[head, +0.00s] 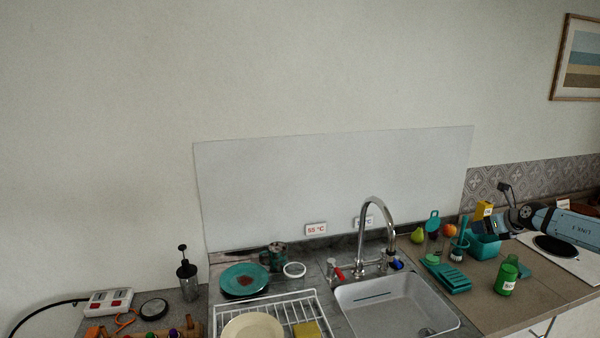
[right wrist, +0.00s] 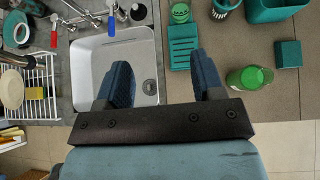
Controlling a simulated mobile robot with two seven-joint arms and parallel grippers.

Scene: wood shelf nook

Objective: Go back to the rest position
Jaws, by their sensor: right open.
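My right gripper (right wrist: 160,80) shows in the right wrist view with its two blue-padded fingers spread well apart and nothing between them. It is above the counter's front edge, to the front of the sink (right wrist: 140,60) and left of the green bottle (right wrist: 245,78). Its fingertips overlap the sink's right part and the counter beside it in that view. My left gripper is in neither view.
In the head view, the faucet (head: 371,214) rises behind the sink (head: 385,306). The teal drying tray (head: 446,277) and green bottle (head: 507,277) are right.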

